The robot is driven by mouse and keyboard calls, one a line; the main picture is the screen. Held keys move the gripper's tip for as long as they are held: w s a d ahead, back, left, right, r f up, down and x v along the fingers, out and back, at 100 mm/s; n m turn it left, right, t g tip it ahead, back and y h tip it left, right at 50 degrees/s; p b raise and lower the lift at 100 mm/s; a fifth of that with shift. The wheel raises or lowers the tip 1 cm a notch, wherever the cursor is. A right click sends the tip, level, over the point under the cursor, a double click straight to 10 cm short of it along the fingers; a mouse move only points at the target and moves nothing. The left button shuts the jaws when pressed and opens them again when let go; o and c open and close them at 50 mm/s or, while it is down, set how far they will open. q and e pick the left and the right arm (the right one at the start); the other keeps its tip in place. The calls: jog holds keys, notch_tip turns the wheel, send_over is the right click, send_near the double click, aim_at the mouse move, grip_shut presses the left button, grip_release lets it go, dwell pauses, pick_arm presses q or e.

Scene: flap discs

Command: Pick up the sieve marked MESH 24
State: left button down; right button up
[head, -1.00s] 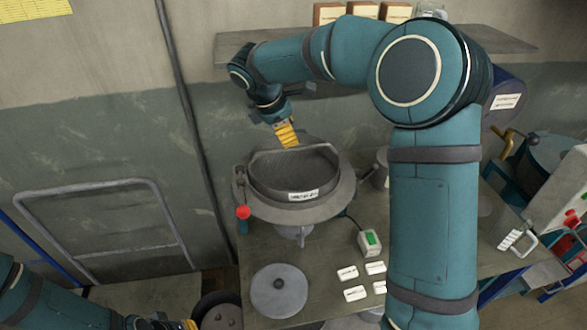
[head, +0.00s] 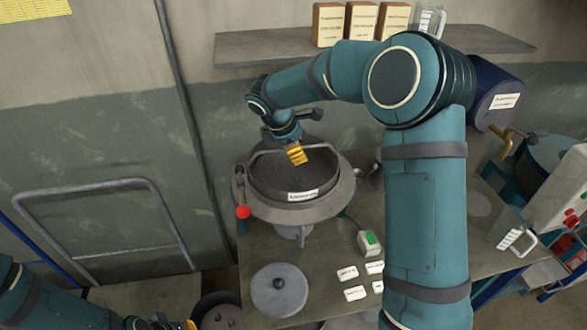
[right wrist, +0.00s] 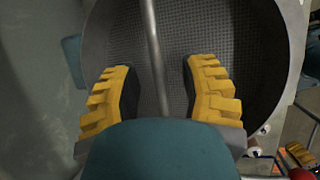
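The round grey sieve (head: 265,180), with dark mesh and an arched bar handle, sits in a wider ring on the workbench. Its white front label (head: 303,195) is too small to read. My right gripper (head: 297,155) hangs over the sieve's handle side, yellow fingers pointing down. In the right wrist view the handle bar (right wrist: 152,35) runs between the two spread fingers (right wrist: 160,75), with mesh (right wrist: 220,30) behind it. Neither finger visibly touches the bar. My left gripper (head: 182,325) is barely visible at the bottom edge; its fingers are mostly cut off.
A clamp with a red knob (head: 243,212) is at the ring's left. A grey lid (head: 279,290), several white cards (head: 355,293) and a small box with a green face (head: 369,242) lie in front. A shelf (head: 265,48) with boxes is behind. A jug (head: 515,239) stands right.

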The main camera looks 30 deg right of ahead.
grip_shut()
jog(key=shift+r, duration=0.1)
notch_tip(320, 180, up, 10)
jog(key=shift+f+p, duration=0.1)
jog(key=shift+p, duration=0.25)
dwell(0.6)
